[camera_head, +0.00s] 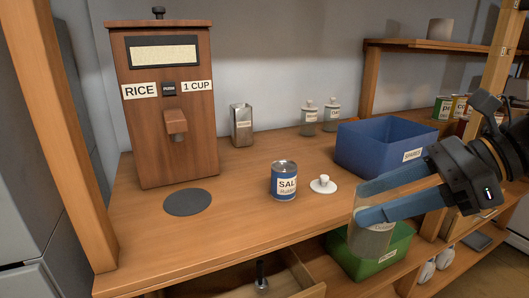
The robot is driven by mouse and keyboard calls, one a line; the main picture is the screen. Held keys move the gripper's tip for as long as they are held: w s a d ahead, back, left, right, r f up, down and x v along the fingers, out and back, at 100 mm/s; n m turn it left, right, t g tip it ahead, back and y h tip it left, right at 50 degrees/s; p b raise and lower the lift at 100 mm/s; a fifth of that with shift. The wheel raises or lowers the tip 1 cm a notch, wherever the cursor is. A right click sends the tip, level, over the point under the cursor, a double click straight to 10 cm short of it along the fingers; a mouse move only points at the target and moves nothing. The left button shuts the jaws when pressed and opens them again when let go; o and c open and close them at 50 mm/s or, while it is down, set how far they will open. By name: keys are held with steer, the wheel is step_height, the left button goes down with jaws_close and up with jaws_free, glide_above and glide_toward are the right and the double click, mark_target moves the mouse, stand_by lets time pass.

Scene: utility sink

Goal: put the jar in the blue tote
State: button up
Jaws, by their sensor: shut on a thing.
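A clear glass jar (370,241) with a pale label shows at the lower right. My gripper (364,203) reaches in from the right, its two blue fingers shut on the jar's upper part. The jar hangs roughly upright in front of the counter's front edge, overlapping the green bin in the picture. The fingers hide part of the jar, and the label is too small to read. The blue tote (362,164), labelled SPARES, stands on the counter behind and above my gripper. Its inside shows only in part, with no contents visible.
A green bin (381,270) sits on the shelf below. On the counter are a SALT can (284,181), a white lid (323,187), a metal canister (241,125), two jars (308,118) (333,116) and a rice dispenser (165,100). A wooden post (370,80) rises behind the tote.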

steer(key=w+d+r+m+t+h+p, duration=0.25)
steer(key=w+d+r+p, duration=0.2)
steer(key=w, duration=0.55)
steer(key=w+d+r+m+t+h+p, duration=0.1)
steer(key=w+d+r+m+p, duration=0.35)
steer(key=w, duration=0.55)
steer(key=w+d+r+m+t+h+p, duration=0.15)
steer(key=w+d+r+p, duration=0.35)
steer(key=w, duration=0.5)
steer(key=w+d+f+h, duration=0.1)
steer(key=w+d+f, duration=0.1)
steer(key=f, duration=0.6)
steer(key=w+d+f+m+t, duration=0.1)
steer(key=w+d+f, duration=0.1)
steer(key=f, duration=0.7)
steer(key=shift+w+h, duration=0.4)
steer(key=shift+w, duration=0.4)
steer(key=shift+f, duration=0.2)
steer(key=o, duration=1.6)
steer(key=shift+o, duration=0.2)
